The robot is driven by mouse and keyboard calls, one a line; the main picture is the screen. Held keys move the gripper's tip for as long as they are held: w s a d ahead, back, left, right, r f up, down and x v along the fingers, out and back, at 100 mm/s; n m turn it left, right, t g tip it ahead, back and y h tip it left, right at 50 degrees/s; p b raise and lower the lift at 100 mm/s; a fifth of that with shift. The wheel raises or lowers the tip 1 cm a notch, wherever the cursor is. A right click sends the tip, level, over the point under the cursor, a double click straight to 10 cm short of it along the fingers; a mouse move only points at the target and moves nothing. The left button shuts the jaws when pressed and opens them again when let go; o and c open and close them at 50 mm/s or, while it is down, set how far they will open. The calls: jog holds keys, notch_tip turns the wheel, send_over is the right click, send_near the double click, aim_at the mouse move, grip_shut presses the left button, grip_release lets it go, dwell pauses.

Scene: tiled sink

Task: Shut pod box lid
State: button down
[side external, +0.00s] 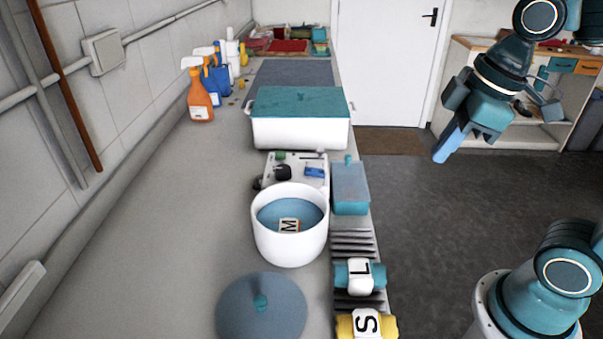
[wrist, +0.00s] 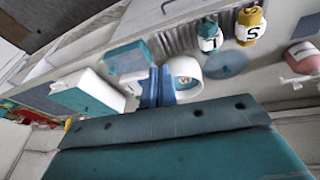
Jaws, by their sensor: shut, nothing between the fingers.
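I cannot tell for certain which container is the pod box. A small teal box (side external: 350,190) with a knob at its far end sits on the counter's right edge; it shows in the wrist view (wrist: 128,57), where I cannot tell how its lid lies. A larger white box (side external: 300,134) stands behind it with a teal lid (side external: 298,102) lying flat over its top; the wrist view also shows this white box (wrist: 117,92). My gripper (side external: 440,158) is shut and empty, raised over the floor right of the counter, apart from both boxes. Its blue fingers (wrist: 157,88) show in the wrist view.
A white pot (side external: 290,235) holds a block marked M (side external: 289,225). A round blue-grey lid (side external: 261,308) lies in front. Spray bottles (side external: 199,95) stand by the wall. The left counter is clear.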

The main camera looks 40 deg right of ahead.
jog(key=shift+s+d+m+t, duration=0.2)
jog(key=shift+s+m, duration=0.25)
jog(key=shift+m, duration=0.3)
jog(key=shift+s+d+m+t, duration=0.2)
jog(key=shift+s+m, duration=0.2)
jog(key=shift+m, duration=0.35)
jog(key=shift+f, duration=0.1)
jog(key=shift+s+d+f+m+t+h, duration=0.25)
jog(key=shift+s+m, duration=0.3)
jog(key=shift+m, duration=0.5)
jog(key=shift+s+d+m+t+h, duration=0.15)
jog(key=shift+s+d+m+t, duration=0.25)
jog(key=shift+m, duration=0.65)
